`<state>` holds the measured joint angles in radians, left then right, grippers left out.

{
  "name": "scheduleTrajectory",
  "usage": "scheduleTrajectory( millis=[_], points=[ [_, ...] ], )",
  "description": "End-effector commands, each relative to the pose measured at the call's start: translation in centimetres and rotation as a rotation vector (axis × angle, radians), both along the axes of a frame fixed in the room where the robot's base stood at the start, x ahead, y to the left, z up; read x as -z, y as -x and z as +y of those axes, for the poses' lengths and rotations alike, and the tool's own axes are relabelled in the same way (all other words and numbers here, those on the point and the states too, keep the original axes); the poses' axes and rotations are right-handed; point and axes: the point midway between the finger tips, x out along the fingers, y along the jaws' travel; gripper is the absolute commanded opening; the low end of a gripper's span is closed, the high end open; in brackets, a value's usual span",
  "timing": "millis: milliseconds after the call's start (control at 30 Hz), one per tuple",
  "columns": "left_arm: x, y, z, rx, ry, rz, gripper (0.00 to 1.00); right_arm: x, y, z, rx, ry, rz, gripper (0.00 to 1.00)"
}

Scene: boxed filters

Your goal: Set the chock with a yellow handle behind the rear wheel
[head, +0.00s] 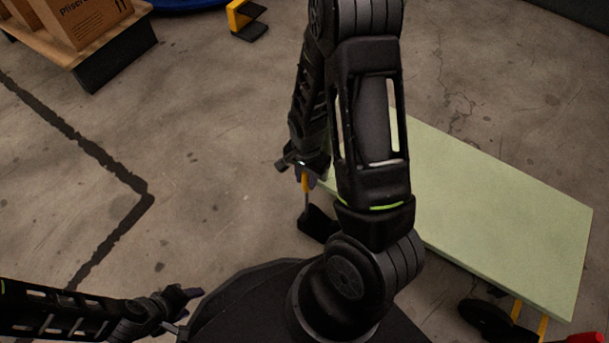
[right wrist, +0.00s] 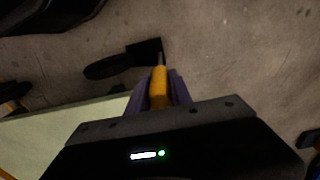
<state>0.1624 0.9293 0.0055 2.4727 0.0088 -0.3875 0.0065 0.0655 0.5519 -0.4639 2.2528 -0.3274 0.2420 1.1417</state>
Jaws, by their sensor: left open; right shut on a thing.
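In the head view my right gripper (head: 305,174) is shut on the yellow handle of the chock. The right wrist view shows the handle (right wrist: 160,88) between the purple finger pads, with a thin rod leading to the black chock (right wrist: 147,50). The chock is low at the left end of the pale green cart (head: 490,210). A dark round wheel (right wrist: 105,68) lies beside it in the wrist view; whether they touch is unclear. Another cart wheel (head: 487,318) shows at lower right. My left gripper (head: 187,309) is open and empty, at lower left.
A wooden pallet (head: 128,32) with cardboard boxes (head: 85,18) stands at the upper left. A yellow and black bracket (head: 243,20) is on the floor at the top. A red object (head: 585,338) shows at the lower right corner. The concrete floor left of the cart is clear.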

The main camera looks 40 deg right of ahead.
Motion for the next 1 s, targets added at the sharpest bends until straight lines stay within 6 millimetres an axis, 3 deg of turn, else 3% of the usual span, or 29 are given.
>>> scheduleTrajectory(
  millis=[100, 133, 433, 767, 1000],
  points=[
    [0.0, 0.0, 0.0, 0.000, 0.000, 0.000, 0.51, -0.1, -0.1, 0.0, 0.000, 0.000, -0.001, 0.00],
    [0.0, 0.0, 0.0, 0.000, 0.000, 0.000, 0.51, -0.1, -0.1, 0.0, 0.000, 0.000, -0.001, 0.28],
    [0.0, 0.0, 0.0, 0.000, 0.000, 0.000, 0.51, 0.0, 0.0, 0.0, -0.001, 0.000, 0.000, 0.51],
    [-0.3, 0.0, 0.0, 0.000, 0.000, 0.001, 0.51, -0.4, 0.0, 0.0, -0.001, 0.000, 0.000, 0.51],
    [-2.2, 0.3, 0.0, 0.004, 0.001, 0.007, 0.51, -3.8, -0.1, 0.0, -0.002, 0.001, -0.002, 0.51]
  ],
)
